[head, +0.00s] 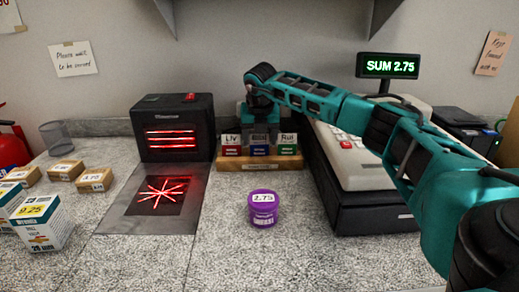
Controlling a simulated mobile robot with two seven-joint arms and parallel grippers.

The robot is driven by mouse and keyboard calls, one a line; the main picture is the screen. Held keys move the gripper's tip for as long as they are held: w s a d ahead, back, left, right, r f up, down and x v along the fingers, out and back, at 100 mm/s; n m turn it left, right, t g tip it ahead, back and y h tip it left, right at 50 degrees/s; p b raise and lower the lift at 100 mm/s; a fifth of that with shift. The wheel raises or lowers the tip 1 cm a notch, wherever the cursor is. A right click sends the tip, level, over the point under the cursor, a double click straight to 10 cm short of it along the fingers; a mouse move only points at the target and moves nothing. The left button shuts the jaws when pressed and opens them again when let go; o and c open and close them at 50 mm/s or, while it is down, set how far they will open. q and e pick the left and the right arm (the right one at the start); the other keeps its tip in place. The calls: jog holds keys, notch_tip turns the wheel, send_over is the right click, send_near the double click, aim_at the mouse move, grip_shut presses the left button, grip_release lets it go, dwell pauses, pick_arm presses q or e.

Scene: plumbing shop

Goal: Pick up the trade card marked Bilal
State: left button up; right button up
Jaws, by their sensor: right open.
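A wooden card holder (262,163) stands at the back of the counter and holds three upright cards. The left card (231,145) reads "Liv" and has a red band. The right card (287,144) reads "Rui" and has a green band. The middle card (259,150) has a blue band; its upper part with the name is hidden behind my gripper, so I cannot read Bilal on it. My right gripper (259,130) is open, pointing down at the top of the middle card. Whether it touches the card I cannot tell. My left gripper is not in view.
A black scanner (173,127) with red lines stands left of the holder, a cash register (362,155) right of it. A purple tub (263,208) marked 2.75 stands in front. Small boxes (38,219) are at the left.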

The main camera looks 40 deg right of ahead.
jog(key=shift+c, duration=0.5)
jog(key=c, duration=0.7)
jog(key=shift+o, duration=0.2)
